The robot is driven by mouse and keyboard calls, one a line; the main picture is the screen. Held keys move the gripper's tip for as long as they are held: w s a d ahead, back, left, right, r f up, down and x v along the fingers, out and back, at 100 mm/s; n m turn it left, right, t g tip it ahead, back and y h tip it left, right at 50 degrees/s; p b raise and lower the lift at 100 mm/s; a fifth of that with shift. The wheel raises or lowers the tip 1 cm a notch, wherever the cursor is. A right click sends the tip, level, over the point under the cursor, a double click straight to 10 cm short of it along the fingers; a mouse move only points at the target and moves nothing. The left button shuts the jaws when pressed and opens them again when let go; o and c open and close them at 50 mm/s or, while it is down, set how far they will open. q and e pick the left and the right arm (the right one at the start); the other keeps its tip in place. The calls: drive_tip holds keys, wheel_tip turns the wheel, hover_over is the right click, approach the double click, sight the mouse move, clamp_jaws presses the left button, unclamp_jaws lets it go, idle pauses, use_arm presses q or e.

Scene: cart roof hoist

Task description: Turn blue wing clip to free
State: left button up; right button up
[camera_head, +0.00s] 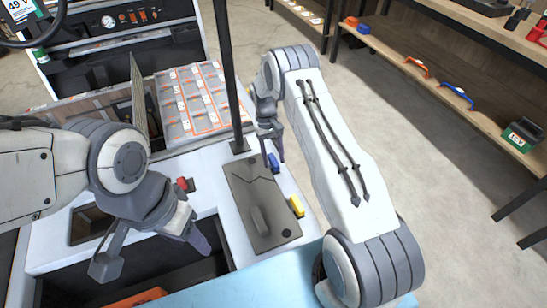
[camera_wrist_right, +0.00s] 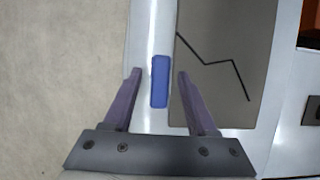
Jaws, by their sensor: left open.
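The blue wing clip (camera_head: 273,163) sits on the white cart top beside the edge of a grey panel (camera_head: 248,186). In the right wrist view the clip (camera_wrist_right: 160,82) lies lengthwise along the panel's edge. My right gripper (camera_head: 272,145) is at the clip and open. In the wrist view its two fingers (camera_wrist_right: 159,74) stand on either side of the clip, with a gap showing on both sides. My left gripper (camera_head: 152,256) is open and empty, over the dark opening at the cart's near left.
Shelves (camera_head: 450,85) are at the right, past open floor.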

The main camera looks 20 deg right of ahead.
drive_tip(key=v, duration=1)
drive_tip(key=shift+r, duration=0.2)
drive_tip(key=shift+w, duration=0.15)
